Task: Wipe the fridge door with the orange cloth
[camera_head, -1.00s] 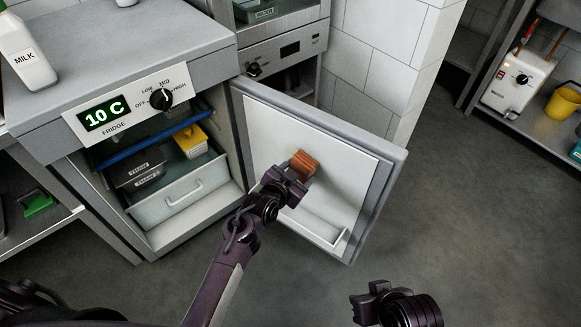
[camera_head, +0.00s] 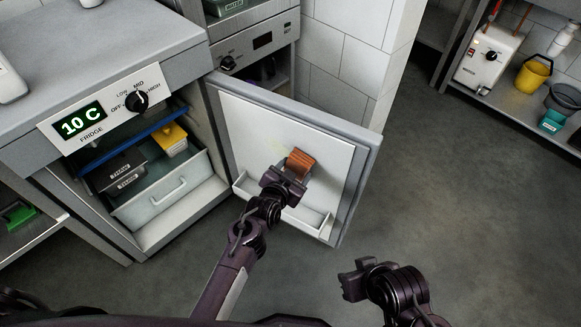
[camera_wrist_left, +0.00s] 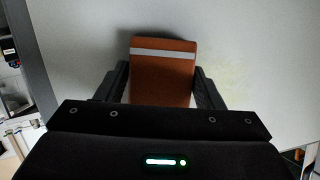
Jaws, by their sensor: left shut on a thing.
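The fridge door (camera_head: 245,128) stands open, its white inner face turned toward me. My left gripper (camera_head: 287,181) is shut on the orange cloth (camera_head: 300,160), a folded pad with a pale band across it. The cloth is at the inner face, above the door's shelf; I cannot tell whether it presses on it. A faint yellowish smear (camera_head: 277,147) shows to its upper left. In the left wrist view the cloth (camera_wrist_left: 160,75) sits between the fingers, with the smear (camera_wrist_left: 222,80) to its right. My right gripper (camera_head: 352,279) is away from the door; its jaw gap is unclear.
The door shelf (camera_head: 305,218) juts out below the cloth. The open fridge holds a drawer (camera_head: 165,202), dark tubs (camera_head: 118,172) and a yellow-lidded tub (camera_head: 171,141). A tiled wall (camera_head: 345,60) is behind the door. The floor (camera_head: 450,200) to the right is clear.

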